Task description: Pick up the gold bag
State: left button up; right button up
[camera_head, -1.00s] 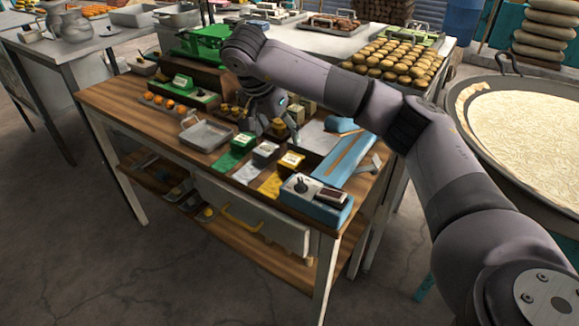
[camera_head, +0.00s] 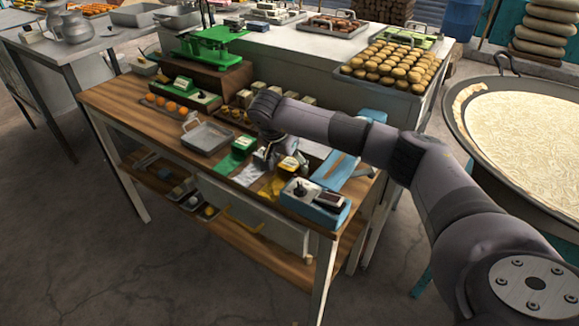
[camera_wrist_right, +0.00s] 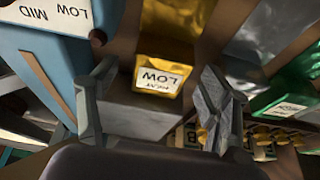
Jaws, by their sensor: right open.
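A gold bag (camera_head: 272,186) lies flat near the front edge of the wooden table, with a yellow-topped block (camera_head: 291,163) behind it. In the right wrist view the shiny gold bag (camera_wrist_right: 178,25) is at top centre. My right gripper (camera_head: 273,162) is low over the front of the table, just behind the bag. Its open fingers (camera_wrist_right: 157,102) show on either side of the block in the wrist view, with no visible grip on anything. My left gripper is out of view.
A silver bag (camera_head: 248,176) and a green bag (camera_head: 230,163) lie left of the gold one. A blue device (camera_head: 316,203) stands close on the right. A metal tray (camera_head: 208,138) and a green scale (camera_head: 210,45) are further left and back.

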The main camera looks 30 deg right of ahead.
jog(key=c, duration=1.2)
jog(key=shift+c, duration=0.3)
jog(key=shift+r, duration=0.15)
